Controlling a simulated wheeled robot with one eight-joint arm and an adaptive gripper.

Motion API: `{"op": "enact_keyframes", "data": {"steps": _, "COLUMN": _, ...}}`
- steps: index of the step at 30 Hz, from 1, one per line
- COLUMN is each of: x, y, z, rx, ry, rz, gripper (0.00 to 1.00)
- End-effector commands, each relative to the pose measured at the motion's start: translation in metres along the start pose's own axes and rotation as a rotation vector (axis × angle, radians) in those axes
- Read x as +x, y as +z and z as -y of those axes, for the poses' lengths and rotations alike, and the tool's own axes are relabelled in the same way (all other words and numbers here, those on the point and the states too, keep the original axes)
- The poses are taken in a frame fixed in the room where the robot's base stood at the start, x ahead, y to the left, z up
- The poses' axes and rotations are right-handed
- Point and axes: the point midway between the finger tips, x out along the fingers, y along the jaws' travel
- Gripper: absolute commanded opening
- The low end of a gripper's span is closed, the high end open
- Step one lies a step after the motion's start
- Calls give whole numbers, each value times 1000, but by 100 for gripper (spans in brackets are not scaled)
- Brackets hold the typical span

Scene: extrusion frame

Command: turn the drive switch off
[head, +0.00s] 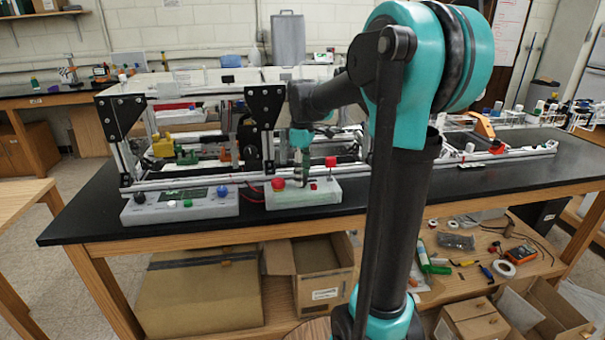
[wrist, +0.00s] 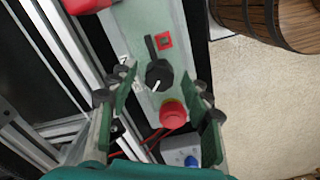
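The control box (head: 325,192) sits on the black bench, and its pale panel also shows in the wrist view (wrist: 130,22). In the wrist view a round black rotary knob (wrist: 159,74) with a white pointer mark is on this panel. A black bar (wrist: 150,47) extends from beside the knob, next to a small red square label (wrist: 165,40). I cannot tell whether the knob or bar is the drive switch. My gripper (wrist: 163,85) is open, with green fingers either side of the knob.
A red mushroom button (wrist: 172,112) is close beside the knob; it also shows in the head view (head: 278,184). A second box (head: 180,208) with knobs stands left along the bench edge. Aluminium extrusion rails (head: 230,180) run behind the boxes. A wooden barrel-like object (wrist: 270,20) lies beyond the bench edge.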

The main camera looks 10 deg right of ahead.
Motion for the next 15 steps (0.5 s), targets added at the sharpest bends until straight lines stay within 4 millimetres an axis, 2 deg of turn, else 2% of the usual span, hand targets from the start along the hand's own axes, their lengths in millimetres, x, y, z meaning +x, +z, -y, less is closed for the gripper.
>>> {"op": "enact_keyframes", "data": {"steps": 8, "x": -8, "y": 0, "z": 0, "rx": 0, "ry": 0, "rz": 0, "gripper": 49}}
{"op": "enact_keyframes", "data": {"steps": 11, "x": -22, "y": 0, "z": 0, "rx": 0, "ry": 0, "rz": 0, "gripper": 49}}
{"op": "enact_keyframes", "data": {"steps": 15, "x": -49, "y": 0, "z": 0, "rx": 0, "ry": 0, "rz": 0, "gripper": 49}}
